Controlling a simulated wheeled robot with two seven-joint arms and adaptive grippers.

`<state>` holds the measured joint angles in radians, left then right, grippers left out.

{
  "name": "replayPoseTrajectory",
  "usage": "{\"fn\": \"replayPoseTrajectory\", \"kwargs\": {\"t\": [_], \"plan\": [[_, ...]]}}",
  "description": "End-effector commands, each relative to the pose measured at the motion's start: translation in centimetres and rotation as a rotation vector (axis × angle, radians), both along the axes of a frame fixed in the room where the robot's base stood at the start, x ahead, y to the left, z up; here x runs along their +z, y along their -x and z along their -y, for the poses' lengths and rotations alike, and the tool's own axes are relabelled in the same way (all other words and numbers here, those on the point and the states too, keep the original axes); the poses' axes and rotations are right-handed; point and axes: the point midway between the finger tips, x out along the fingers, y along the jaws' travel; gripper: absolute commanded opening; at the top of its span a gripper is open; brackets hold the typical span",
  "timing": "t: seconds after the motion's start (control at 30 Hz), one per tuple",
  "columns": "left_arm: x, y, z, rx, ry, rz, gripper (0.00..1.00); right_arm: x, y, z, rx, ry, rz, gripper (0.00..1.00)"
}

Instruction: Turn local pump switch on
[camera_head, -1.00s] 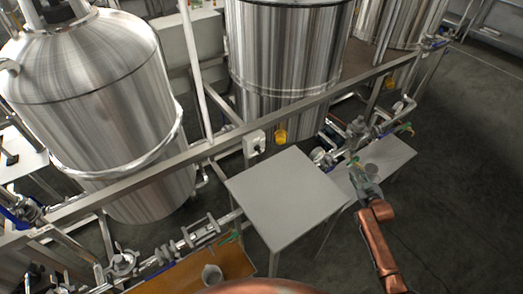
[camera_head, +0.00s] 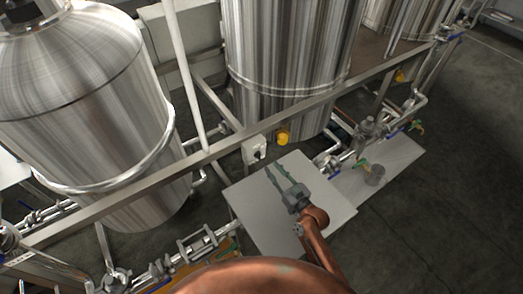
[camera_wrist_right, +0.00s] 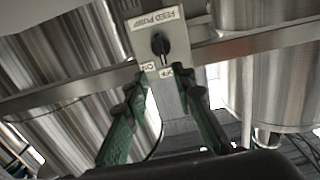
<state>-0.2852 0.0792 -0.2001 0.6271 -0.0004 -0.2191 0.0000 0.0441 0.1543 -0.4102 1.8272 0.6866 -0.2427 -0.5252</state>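The pump switch is a pale box (camera_head: 254,150) with a dark knob, fixed at the metal rail beside the grey table. In the right wrist view the box (camera_wrist_right: 157,20) has an upside-down "FEED PUMP" label. Its black rotary knob (camera_wrist_right: 160,44) sits in the middle, with two small position labels below. My right gripper (camera_head: 277,169) is above the grey table, its fingers pointing toward the box. In the wrist view its green fingers (camera_wrist_right: 164,82) are spread and empty, short of the knob and apart from it. My left gripper is out of view.
The grey table (camera_head: 315,222) is under my right gripper. A yellow object (camera_head: 282,139) is just right of the box. The metal rail (camera_head: 215,152) runs across, with large steel tanks (camera_head: 290,60) behind.

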Motion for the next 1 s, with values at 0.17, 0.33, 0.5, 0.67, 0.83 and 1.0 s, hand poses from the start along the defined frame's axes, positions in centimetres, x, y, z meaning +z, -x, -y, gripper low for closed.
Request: {"fn": "replayPoseTrajectory", "kwargs": {"t": [0.17, 0.33, 0.5, 0.67, 0.83, 1.0], "plan": [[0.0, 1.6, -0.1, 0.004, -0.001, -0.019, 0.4, 0.3, -1.6, -1.9, 0.011, -0.007, 0.001, 0.24], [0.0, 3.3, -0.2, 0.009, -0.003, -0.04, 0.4, 0.2, -3.9, -3.7, 0.015, -0.006, 0.001, 0.24], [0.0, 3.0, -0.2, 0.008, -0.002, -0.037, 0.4, 0.2, -5.6, -4.7, 0.013, -0.005, 0.0, 0.24], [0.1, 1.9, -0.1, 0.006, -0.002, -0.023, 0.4, 0.1, -6.2, -5.0, 0.011, -0.003, 0.001, 0.24], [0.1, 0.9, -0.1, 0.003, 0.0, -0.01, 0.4, 0.1, -6.3, -4.9, 0.01, -0.003, 0.001, 0.24], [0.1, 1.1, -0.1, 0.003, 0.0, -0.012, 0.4, 0.1, -6.2, -4.9, 0.01, -0.004, 0.0, 0.17]]}}
